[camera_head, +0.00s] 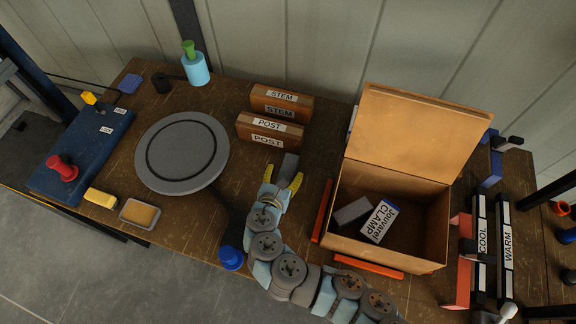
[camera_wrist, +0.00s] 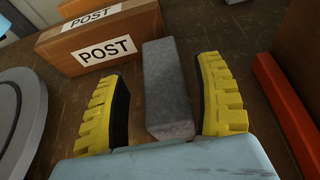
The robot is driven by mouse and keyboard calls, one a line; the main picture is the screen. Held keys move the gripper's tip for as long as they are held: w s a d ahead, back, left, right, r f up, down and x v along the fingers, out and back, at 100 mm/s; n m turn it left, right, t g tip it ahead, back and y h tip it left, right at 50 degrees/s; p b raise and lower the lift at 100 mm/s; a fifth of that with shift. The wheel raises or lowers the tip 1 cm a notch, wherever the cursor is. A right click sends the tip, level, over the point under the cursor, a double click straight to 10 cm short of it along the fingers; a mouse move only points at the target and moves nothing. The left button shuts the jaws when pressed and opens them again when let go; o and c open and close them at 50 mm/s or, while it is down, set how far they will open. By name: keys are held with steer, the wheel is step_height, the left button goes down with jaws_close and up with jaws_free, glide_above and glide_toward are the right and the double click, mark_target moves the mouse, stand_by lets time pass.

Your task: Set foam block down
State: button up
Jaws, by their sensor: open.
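A grey foam block (camera_wrist: 168,88) lies on the wooden bench between the yellow fingers of my gripper (camera_wrist: 165,100). The fingers are spread, with a visible gap on each side of the block. In the head view the foam block (camera_head: 288,167) shows just beyond my gripper (camera_head: 282,185), in front of the POST box (camera_head: 269,133). The POST box also shows in the wrist view (camera_wrist: 100,40), left of the block. Another grey block (camera_head: 352,211) lies inside the open cardboard box (camera_head: 395,130), beside a white and blue CLAMP carton (camera_head: 380,222).
A round grey turntable (camera_head: 182,152) is left of my gripper. An orange-red strip (camera_head: 322,211) lies right of it, beside the cardboard box. The STEM box (camera_head: 281,103) is behind the POST box. A blue knob (camera_head: 231,258) stands near the front edge.

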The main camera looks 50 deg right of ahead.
steer(key=v, duration=0.6)
steer(key=shift+o, duration=1)
steer(key=shift+s+a+r, duration=0.15)
steer(key=shift+a, duration=0.15)
